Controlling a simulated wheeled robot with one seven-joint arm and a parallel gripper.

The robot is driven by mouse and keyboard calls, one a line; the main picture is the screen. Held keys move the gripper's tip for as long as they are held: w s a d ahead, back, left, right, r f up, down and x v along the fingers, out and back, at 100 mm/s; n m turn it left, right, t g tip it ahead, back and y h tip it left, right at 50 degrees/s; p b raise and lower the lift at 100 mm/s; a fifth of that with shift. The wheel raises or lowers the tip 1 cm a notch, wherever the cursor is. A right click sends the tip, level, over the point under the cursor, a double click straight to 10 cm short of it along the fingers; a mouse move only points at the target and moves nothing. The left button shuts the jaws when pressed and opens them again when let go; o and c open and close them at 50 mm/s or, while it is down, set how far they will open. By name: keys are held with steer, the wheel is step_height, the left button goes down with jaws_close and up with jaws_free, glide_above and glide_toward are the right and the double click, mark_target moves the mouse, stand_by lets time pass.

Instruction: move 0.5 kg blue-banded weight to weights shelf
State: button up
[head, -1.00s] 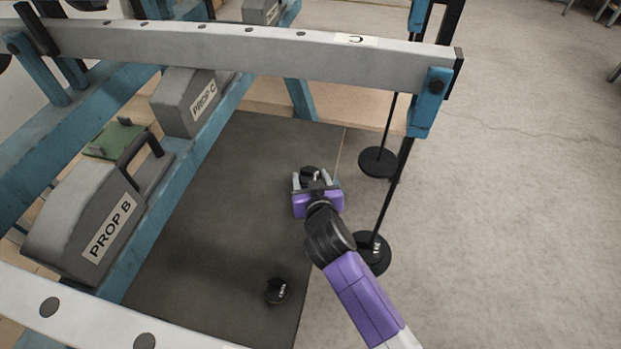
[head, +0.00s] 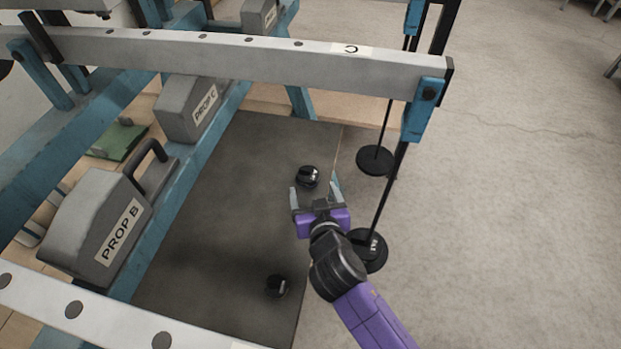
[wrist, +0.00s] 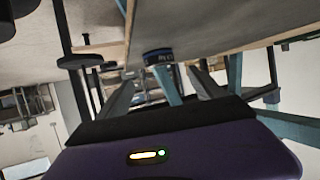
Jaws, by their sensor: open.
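A small dark round weight (head: 308,177) sits near the right edge of a dark board (head: 225,200) in the head view. In the wrist view, a weight with a blue band (wrist: 158,56) and partly readable white lettering shows beyond the fingers, against the board. My gripper (head: 315,191) is open and empty, just on the near side of that weight and apart from it. Its two fingers also show in the wrist view (wrist: 163,88), spread on either side of the weight's line. I cannot tell which surface is the weights shelf.
Grey blocks marked PROP B (head: 85,225) and PROP C (head: 185,108) stand at left. A grey beam (head: 230,55) crosses above. Hanging disc weights (head: 375,161) (head: 372,252) are close at right. The floor farther right is clear.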

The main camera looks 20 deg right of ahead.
steer(key=v, duration=0.4)
steer(key=shift+s+a+p, duration=0.1)
steer(key=shift+s+p, duration=0.05)
steer(key=shift+p, duration=0.15)
steer(key=s+f+n+y, duration=0.1)
steer(key=s+n+y, duration=0.15)
steer(key=s, duration=1.65)
steer(key=s+d+r+t, duration=0.2)
steer(key=s+r, duration=0.9)
steer(key=s, duration=0.3)
steer(key=shift+d+r, duration=0.3)
steer(key=shift+r, duration=0.1)
steer(key=shift+r+y, duration=0.1)
steer(key=shift+y, duration=0.15)
